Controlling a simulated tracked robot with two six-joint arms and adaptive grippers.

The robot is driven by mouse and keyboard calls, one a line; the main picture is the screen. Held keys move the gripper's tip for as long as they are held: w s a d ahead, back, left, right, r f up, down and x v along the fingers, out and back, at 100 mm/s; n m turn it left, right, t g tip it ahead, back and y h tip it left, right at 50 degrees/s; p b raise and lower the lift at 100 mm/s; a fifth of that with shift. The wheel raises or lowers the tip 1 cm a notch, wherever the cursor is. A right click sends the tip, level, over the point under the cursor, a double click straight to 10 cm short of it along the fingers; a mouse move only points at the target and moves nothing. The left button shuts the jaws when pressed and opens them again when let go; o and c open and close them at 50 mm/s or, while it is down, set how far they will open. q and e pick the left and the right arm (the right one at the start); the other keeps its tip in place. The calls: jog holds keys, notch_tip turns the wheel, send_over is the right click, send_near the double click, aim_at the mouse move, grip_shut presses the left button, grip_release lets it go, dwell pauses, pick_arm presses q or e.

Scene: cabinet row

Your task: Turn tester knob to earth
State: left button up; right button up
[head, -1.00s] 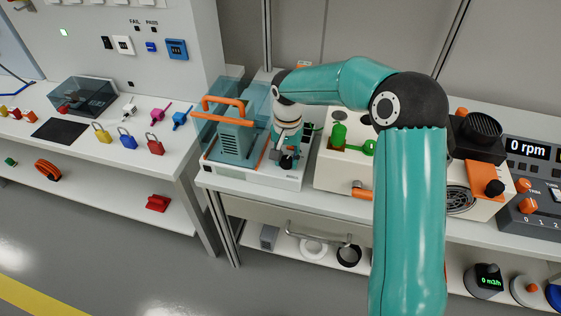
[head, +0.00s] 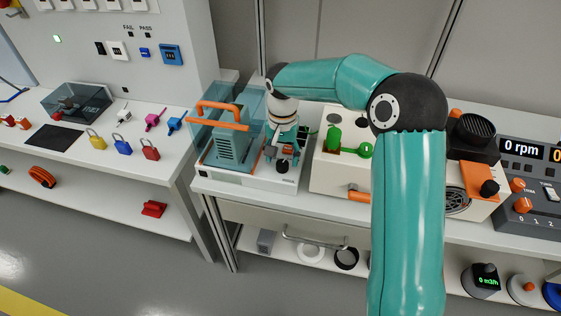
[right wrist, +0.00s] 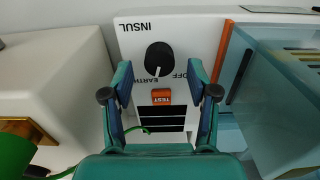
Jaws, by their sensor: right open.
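The tester is the pale box (right wrist: 205,30), whose panel shows in the right wrist view with a black round knob (right wrist: 160,54), an orange TEST button (right wrist: 161,96) and the labels INSUL, EARTH and OFF. The knob's white pointer line points down in that picture, between the EARTH and OFF labels. My right gripper (right wrist: 159,74) is open, with one finger on each side of the knob and button area; contact with the knob does not show. In the head view, my right gripper (head: 284,158) hangs over the tester and hides its panel. My left gripper is out of view.
A clear blue guard with an orange handle (head: 220,113) stands close left of my right gripper. A cream box with green valve handles (head: 334,138) is close on the right. A drawer handle (head: 314,241) sits below the bench edge.

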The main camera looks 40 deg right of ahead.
aim_at(282, 163)
notch_tip(282, 163, up, 10)
jog(key=shift+f, duration=0.25)
dwell(0.5)
